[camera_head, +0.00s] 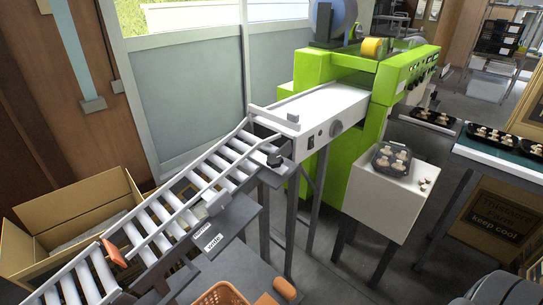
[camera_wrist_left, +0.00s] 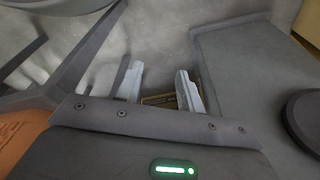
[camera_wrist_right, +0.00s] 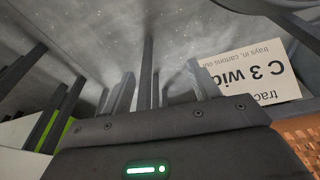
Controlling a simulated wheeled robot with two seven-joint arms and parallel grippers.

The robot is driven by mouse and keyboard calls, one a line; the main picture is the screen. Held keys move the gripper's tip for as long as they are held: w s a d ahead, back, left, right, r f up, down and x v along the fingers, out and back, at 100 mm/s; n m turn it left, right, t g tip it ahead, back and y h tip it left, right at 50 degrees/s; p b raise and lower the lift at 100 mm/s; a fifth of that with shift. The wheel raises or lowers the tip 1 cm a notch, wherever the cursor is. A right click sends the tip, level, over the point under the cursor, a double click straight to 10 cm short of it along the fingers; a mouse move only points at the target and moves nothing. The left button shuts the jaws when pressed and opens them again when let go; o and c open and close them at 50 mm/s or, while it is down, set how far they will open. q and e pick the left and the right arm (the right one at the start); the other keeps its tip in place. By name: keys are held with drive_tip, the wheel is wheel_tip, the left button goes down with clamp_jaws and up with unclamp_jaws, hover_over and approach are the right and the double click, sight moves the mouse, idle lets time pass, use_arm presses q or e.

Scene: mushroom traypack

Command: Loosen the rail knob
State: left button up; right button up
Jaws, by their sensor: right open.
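A black knob (camera_head: 274,160) stands at the side of the roller conveyor's guide rail (camera_head: 220,140), near the white belt conveyor's end, in the head view. A grey block (camera_head: 216,202) sits on the near rail lower down. Two small labels (camera_head: 213,243), one reading "wide", lie below it. Neither gripper shows in the head view. My left gripper (camera_wrist_left: 160,85) has its two pale fingers apart with nothing between them. My right gripper (camera_wrist_right: 160,88) has its fingers wide apart; a dark upright bar shows between them, but I cannot tell how near it is.
A green machine (camera_head: 400,80) stands behind the white belt conveyor (camera_head: 310,115). A black tray of mushrooms (camera_head: 391,159) sits on a white stand at right. A cardboard box (camera_head: 85,205) is at left, an orange basket (camera_head: 220,295) at bottom. A printed card (camera_wrist_right: 250,72) shows beside my right gripper.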

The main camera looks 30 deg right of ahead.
drive_tip(key=w+d+r+p, duration=0.2)
drive_tip(key=w+d+r, duration=0.1)
drive_tip(key=d+r, duration=0.15)
drive_tip(key=n+t+y+p, duration=0.45)
drive_tip(key=t+p, duration=0.55)
drive_tip(key=t, duration=0.4)
approach(281, 165)
drive_tip(key=shift+w, duration=1.05)
use_arm(q)
drive_tip(key=s+a+f, duration=0.2)
drive_tip(key=s+f, duration=0.2)
drive_tip(key=s, duration=0.5)
drive_tip(key=s+a+f+g, duration=0.1)
drive_tip(key=s+f, duration=0.3)
drive_tip(key=s, duration=0.6)
drive_tip(key=shift+s+a+f+g+p, duration=0.25)
drive_tip(key=shift+a+f+g+p, duration=0.1)
drive_tip(key=shift+a+f, duration=0.1)
use_arm(e)
drive_tip(key=shift+y, duration=0.35)
drive_tip(key=x, duration=1)
drive_tip(key=shift+s+a+f, duration=0.1)
drive_tip(key=shift+f, duration=0.05)
use_arm(q)
drive_tip(key=shift+d, duration=0.1)
use_arm(e)
drive_tip(key=shift+c, duration=0.3)
